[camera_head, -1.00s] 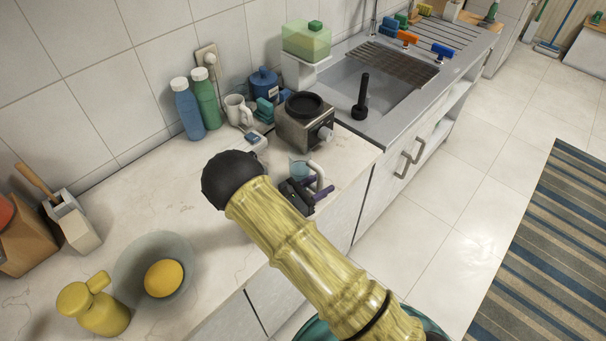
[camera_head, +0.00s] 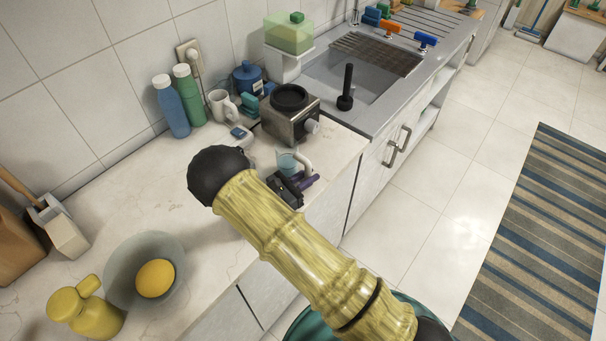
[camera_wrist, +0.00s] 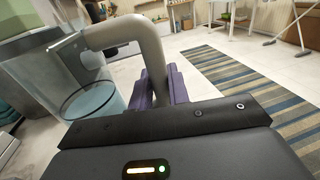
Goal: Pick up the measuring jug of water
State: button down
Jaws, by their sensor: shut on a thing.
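The measuring jug (camera_head: 287,162) is clear with pale blue water and a light grey handle. It is near the counter's front edge, in front of the small stove. In the wrist view the jug (camera_wrist: 92,100) fills the left side, upright, with its handle (camera_wrist: 150,45) curving down between purple fingers. My gripper (camera_head: 308,181) is shut on the handle; its fingers also show in the wrist view (camera_wrist: 163,87). The lower handle is hidden by the gripper. I cannot tell whether the jug's base touches the counter.
The stove (camera_head: 290,120) stands close behind the jug. A white mug (camera_head: 221,106), a blue bottle (camera_head: 171,108) and a green bottle (camera_head: 188,96) stand by the wall. A bowl (camera_head: 120,270) with a yellow fruit (camera_head: 155,279) is at lower left. The sink (camera_head: 365,85) is beyond.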

aim_at(308, 162)
jog(key=shift+r, duration=0.1)
jog(key=shift+r+b, duration=0.95)
jog(key=shift+r, duration=3.9)
